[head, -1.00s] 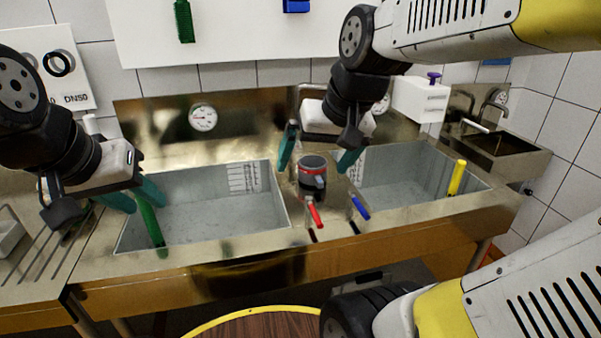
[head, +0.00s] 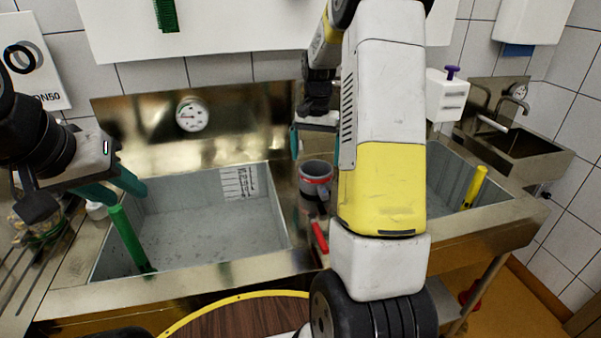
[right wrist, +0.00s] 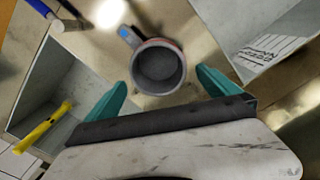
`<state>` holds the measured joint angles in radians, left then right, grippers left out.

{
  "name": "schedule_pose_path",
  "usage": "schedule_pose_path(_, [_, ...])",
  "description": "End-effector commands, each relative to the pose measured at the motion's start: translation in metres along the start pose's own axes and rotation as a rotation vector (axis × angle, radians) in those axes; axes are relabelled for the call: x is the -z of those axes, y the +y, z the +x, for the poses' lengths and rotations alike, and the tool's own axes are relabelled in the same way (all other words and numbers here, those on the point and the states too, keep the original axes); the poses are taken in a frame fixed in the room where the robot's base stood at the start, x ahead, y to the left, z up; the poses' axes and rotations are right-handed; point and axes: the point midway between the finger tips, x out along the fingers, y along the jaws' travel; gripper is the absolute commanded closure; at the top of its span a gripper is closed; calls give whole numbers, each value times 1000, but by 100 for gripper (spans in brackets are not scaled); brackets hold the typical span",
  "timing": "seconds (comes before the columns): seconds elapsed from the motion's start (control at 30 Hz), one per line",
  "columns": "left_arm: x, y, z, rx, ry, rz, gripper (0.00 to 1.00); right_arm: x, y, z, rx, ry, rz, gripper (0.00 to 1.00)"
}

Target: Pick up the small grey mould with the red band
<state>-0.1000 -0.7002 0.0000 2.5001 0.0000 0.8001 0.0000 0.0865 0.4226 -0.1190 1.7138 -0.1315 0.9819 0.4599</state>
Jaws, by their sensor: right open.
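The small grey mould (head: 315,172) with the red band stands upright on the metal strip between the two basins. Its blue-grey handle faces the front. In the right wrist view the mould (right wrist: 158,68) shows its open round mouth, with the handle at upper left. My right gripper (right wrist: 162,84) is open, its teal fingers on either side of the mould's near edge, with nothing between them but space.
A green stick (head: 130,238) leans in the left basin (head: 215,240). A red lever (head: 320,237) sticks out in front of the mould. A small white pot (head: 96,210) stands near my left gripper.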

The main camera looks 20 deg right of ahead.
Motion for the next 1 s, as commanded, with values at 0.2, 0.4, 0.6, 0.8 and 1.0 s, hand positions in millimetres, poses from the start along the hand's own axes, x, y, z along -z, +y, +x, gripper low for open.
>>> schedule_pose_path(0.2, [0,0,0,0,0,0,64,-4,2,26,-1,-3,0,0])
schedule_pose_path(0.4, [0,0,0,0,0,0,64,-7,3,56,0,-2,-1,0])
schedule_pose_path(0.6, [0,0,0,0,0,0,64,-7,3,67,1,1,-1,0])
schedule_pose_path(0.8, [0,0,0,0,0,0,64,-7,3,67,1,2,-2,6])
schedule_pose_path(1.0, [0,0,0,0,0,0,64,-7,3,66,1,2,-2,45])
